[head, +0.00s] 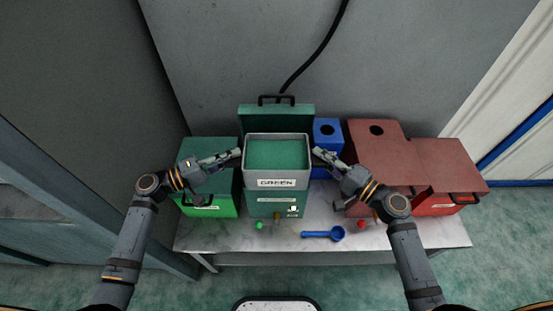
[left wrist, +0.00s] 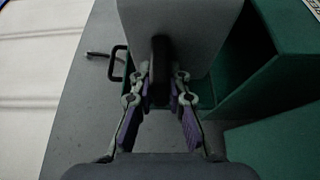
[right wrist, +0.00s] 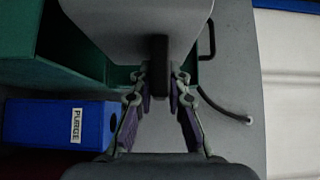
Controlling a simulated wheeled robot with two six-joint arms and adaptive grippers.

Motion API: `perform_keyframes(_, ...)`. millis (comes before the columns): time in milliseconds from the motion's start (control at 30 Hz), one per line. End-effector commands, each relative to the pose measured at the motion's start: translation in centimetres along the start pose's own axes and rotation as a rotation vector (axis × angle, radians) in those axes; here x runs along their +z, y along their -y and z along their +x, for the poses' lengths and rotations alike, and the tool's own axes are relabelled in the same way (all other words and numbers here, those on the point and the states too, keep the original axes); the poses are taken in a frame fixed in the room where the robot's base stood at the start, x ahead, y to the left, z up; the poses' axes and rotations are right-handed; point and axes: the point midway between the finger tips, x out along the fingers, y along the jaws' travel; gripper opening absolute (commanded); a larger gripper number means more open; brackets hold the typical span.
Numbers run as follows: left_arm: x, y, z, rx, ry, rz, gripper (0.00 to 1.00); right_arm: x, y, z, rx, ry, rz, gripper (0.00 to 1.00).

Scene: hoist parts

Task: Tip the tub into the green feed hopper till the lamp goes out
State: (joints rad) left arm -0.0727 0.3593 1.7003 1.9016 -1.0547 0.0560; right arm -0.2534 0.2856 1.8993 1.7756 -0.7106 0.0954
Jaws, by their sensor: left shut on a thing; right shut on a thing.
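A pale grey tub (head: 276,183) labelled GREEN, filled with green material, is held level above the green feed hopper (head: 278,204). The hopper's lid (head: 277,115) stands open behind the tub. My left gripper (head: 238,154) is shut on the tub's left handle, and the dark handle (left wrist: 160,62) shows between the fingers in the left wrist view. My right gripper (head: 317,153) is shut on the right handle (right wrist: 160,65). A small pale lit spot (head: 293,208) shows on the hopper's front; I cannot tell if it is the lamp. The hopper's mouth is hidden by the tub.
A green box (head: 210,155) stands left, a blue PURGE box (head: 327,135) right of the hopper, and red-brown boxes (head: 376,155) further right. A blue scoop (head: 325,234), a green knob (head: 259,225) and a red knob (head: 361,224) are at the table's front.

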Motion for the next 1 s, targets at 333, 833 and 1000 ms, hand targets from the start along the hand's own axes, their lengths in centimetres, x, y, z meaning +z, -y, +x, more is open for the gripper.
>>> perform_keyframes(333,-0.01,-0.16,0.04,0.003,0.0,0.001,0.0,0.02,0.16,0.03,-0.003,0.001,0.0,0.0)
perform_keyframes(833,-0.06,-0.2,0.08,-0.039,0.001,-0.078,0.0,-0.02,0.23,0.09,0.061,0.002,0.061,0.0)
perform_keyframes(1000,-0.08,-0.23,0.07,-0.086,0.001,-0.17,0.0,-0.01,0.28,0.09,0.132,0.003,0.136,0.0)
